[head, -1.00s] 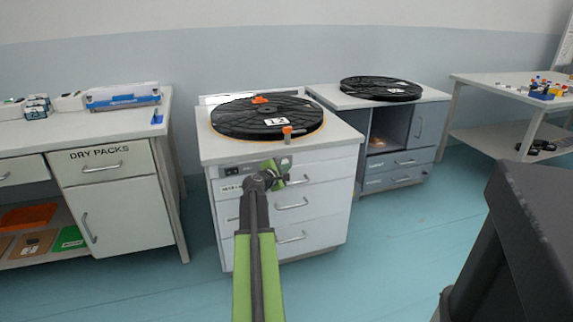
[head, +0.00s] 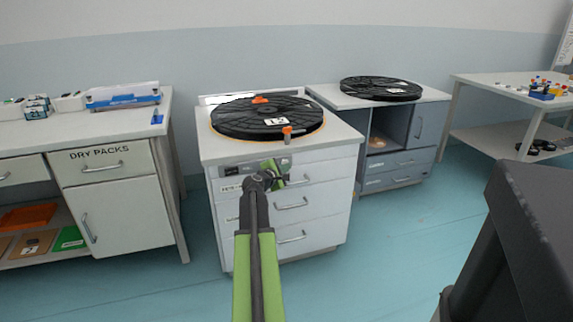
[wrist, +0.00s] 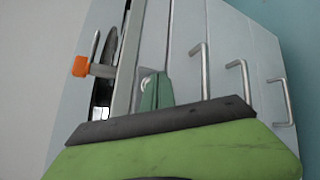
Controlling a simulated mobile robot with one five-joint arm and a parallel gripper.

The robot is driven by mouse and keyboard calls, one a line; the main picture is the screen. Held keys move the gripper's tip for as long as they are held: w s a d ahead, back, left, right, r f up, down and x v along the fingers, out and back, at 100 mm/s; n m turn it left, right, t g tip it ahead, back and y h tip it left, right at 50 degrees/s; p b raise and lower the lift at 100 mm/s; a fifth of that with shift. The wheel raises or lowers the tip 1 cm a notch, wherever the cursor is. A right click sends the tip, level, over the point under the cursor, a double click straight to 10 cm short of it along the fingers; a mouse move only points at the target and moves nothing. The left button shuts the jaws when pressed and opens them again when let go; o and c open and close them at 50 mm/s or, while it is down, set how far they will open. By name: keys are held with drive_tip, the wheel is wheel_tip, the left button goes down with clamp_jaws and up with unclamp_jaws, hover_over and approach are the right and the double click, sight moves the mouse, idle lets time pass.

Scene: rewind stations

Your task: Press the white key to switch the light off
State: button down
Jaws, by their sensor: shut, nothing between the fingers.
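A control panel (head: 232,170) with a small dark window runs along the top front of the white drawer cabinet (head: 330,165). I cannot pick out the white key; my gripper covers the panel's right part. My gripper (head: 283,179) is shut and empty, in front of the panel beside the top drawer handle. In the wrist view its green tip (wrist: 155,92) stands against the cabinet front, and I cannot tell whether it touches. The open niche (head: 384,132) of the grey cabinet behind looks dim, with a brownish object inside.
A black reel (head: 265,117) with an orange clamp (head: 287,132) sits on the white cabinet. Another black reel (head: 380,88) lies on the grey cabinet. Drawer handles (head: 292,203) stick out below my gripper. A bench (head: 120,122) stands left; the floor between is clear.

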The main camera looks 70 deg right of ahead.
drive_tip(key=shift+d, duration=0.1)
idle(0.5)
drive_tip(key=shift+w+d, duration=0.25)
drive_tip(key=shift+d, duration=0.05)
drive_tip(key=shift+s+a, duration=0.25)
drive_tip(key=shift+a, duration=0.1)
drive_tip(key=shift+s+a, duration=0.1)
drive_tip(key=s+a, duration=0.3)
drive_tip(key=a, duration=0.1)
drive_tip(key=shift+s+a, duration=0.25)
drive_tip(key=shift+s, duration=0.1)
idle(0.5)
